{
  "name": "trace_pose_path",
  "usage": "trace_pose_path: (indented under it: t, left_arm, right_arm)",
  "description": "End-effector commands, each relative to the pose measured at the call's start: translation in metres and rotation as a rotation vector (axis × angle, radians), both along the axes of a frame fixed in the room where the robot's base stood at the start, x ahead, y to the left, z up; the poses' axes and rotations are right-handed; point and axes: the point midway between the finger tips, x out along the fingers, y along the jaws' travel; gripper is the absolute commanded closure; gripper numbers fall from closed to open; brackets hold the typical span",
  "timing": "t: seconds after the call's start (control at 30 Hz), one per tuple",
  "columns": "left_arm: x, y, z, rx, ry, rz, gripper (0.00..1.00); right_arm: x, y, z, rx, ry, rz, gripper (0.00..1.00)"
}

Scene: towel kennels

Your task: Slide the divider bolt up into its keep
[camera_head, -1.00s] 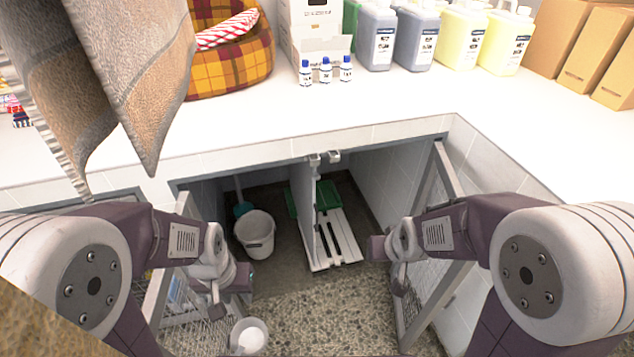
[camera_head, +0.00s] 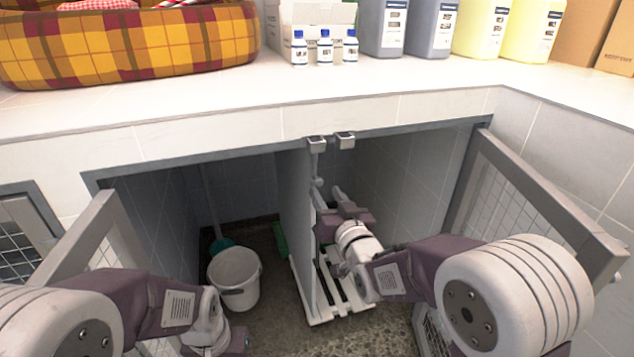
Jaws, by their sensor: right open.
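The grey divider panel (camera_head: 297,215) stands upright between the two kennel bays. A slim bolt rod (camera_head: 316,170) runs up its front edge, with a small knob partway along. Two small metal brackets (camera_head: 345,140) hang from the counter's underside at the divider's top; I cannot tell which is the keep or whether the rod is inside one. My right gripper (camera_head: 329,196) is open beside the divider's front edge, its fingers pointing up near the rod; contact is unclear. My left gripper (camera_head: 238,342) is low at the left, its fingers not discernible.
Mesh doors stand open at the left (camera_head: 75,235) and right (camera_head: 545,195). A white bucket (camera_head: 234,280) stands in the left bay. A white slatted rack (camera_head: 318,317) lies by the divider. The counter (camera_head: 200,120) overhangs both bays.

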Motion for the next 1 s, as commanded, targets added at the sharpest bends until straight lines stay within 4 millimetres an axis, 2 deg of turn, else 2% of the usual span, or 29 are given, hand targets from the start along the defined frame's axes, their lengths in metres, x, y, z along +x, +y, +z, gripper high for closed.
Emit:
trace_pose_path:
  t: [0.03, 0.3, 0.47, 0.7, 0.83, 0.87, 1.0]
  left_arm:
    - [0.0, 0.0, 0.008, 0.0, 0.0, 0.0, 0.67]
    - [0.0, 0.0, -0.009, 0.0, 0.0, 0.0, 0.67]
    - [0.0, 0.0, -0.011, 0.0, 0.0, 0.0, 0.67]
    - [0.0, 0.0, -0.01, 0.0, 0.0, 0.0, 0.67]
    - [0.0, 0.0, -0.01, 0.0, 0.0, 0.0, 0.67]
    - [0.0, 0.0, -0.01, 0.0, 0.0, 0.0, 0.67]
    - [0.0, 0.0, -0.01, 0.0, 0.0, 0.0, 0.67]
  right_arm:
    - [0.01, 0.003, 0.003, -0.001, 0.003, 0.0, 0.58]
    - [0.059, 0.019, -0.003, 0.0, 0.0, -0.001, 0.58]
    - [0.071, 0.023, -0.001, 0.0, 0.001, -0.001, 0.58]
    - [0.071, 0.023, 0.0, -0.002, 0.002, -0.001, 0.58]
    - [0.071, 0.023, 0.0, -0.002, 0.002, -0.001, 0.95]
    - [0.071, 0.023, 0.0, -0.001, 0.002, -0.001, 1.0]
    - [0.071, 0.023, 0.0, -0.001, 0.002, -0.001, 1.0]
